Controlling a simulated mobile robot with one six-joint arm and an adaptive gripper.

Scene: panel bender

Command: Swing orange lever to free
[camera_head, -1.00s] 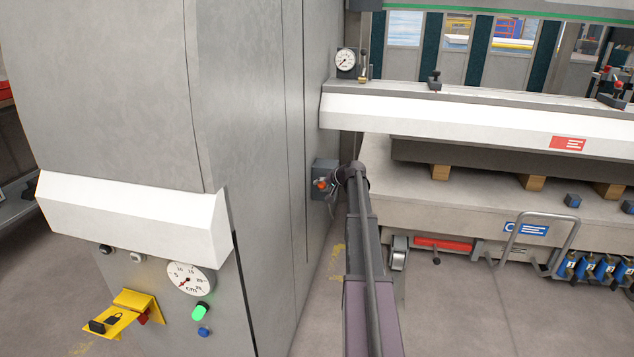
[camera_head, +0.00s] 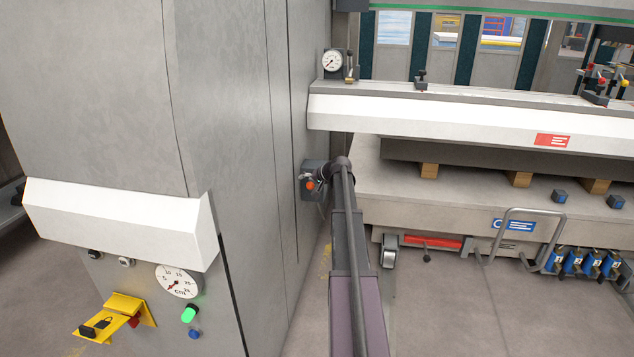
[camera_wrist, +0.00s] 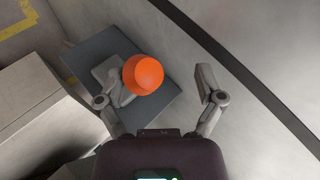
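The orange lever shows as a round orange knob (camera_head: 310,186) on a small grey box (camera_head: 307,168) on the side of the grey machine cabinet. In the wrist view the orange knob (camera_wrist: 143,74) is large and stands in front of a grey-blue plate (camera_wrist: 110,58). My gripper (camera_wrist: 158,78) is open, with one finger on each side of the view. The knob is between the fingers, close to the left one, with a clear gap to the right one. I cannot tell whether the left finger touches it. The lever's shaft is hidden behind the knob.
The tall cabinet (camera_head: 240,110) stands directly left of my arm. A white beam (camera_head: 430,118) crosses above a grey bench (camera_head: 460,200) on the right. A yellow bracket (camera_head: 120,318), a dial (camera_head: 178,281) and a green button (camera_head: 189,313) are on the cabinet front. Floor is clear at lower right.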

